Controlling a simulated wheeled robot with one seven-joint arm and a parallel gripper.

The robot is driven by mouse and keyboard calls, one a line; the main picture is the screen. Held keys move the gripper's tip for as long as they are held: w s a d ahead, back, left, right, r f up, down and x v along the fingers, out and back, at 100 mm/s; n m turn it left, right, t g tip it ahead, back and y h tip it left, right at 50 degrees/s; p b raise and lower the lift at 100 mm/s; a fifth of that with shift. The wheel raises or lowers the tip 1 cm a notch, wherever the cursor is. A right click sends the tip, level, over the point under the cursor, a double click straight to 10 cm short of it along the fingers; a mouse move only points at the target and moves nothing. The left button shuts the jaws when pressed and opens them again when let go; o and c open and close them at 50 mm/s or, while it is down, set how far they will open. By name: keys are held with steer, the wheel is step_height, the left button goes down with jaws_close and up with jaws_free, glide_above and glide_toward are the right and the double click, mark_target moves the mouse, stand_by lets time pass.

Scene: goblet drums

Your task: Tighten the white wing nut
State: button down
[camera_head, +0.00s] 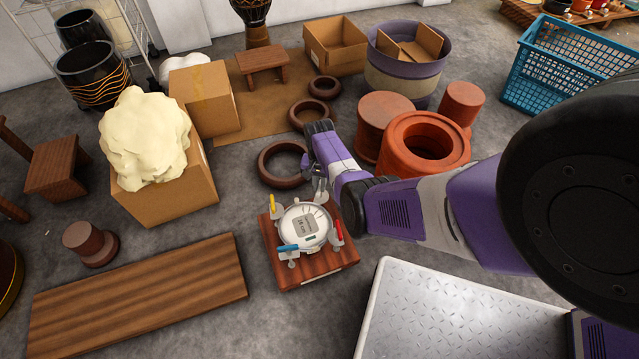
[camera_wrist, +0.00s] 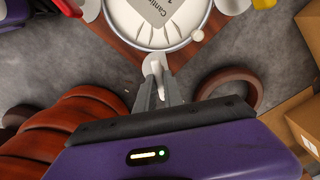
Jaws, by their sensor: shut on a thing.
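A white round device (camera_head: 305,229) with a grey label sits on a square wooden block (camera_head: 315,276). Around its rim are a yellow wing nut (camera_head: 272,203), a blue one (camera_head: 289,248) and a red one (camera_head: 339,231). My gripper (camera_head: 320,190) reaches down at the device's far right rim. In the wrist view my gripper (camera_wrist: 159,84) is shut on the white wing nut (camera_wrist: 157,70), a small upright white piece beside the device's rim (camera_wrist: 160,48). The fingers hide part of the wing nut. In the head view, the gripper largely hides it.
A ribbed metal platform (camera_head: 450,310) lies at the front right, and a wooden board (camera_head: 140,297) at the left. Dark rings (camera_head: 283,160) and terracotta drum parts (camera_head: 425,145) stand behind and right of my gripper. Bare floor surrounds the block at its left.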

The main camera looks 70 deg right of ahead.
steer(key=m, duration=1.3)
stand_by(0.5)
steer(key=c, duration=1.5)
jaws_free()
steer(key=shift+o, duration=0.2)
steer(key=shift+p, duration=0.3)
steer(key=shift+r+p, duration=2.15)
steer(key=shift+r, duration=1.7)
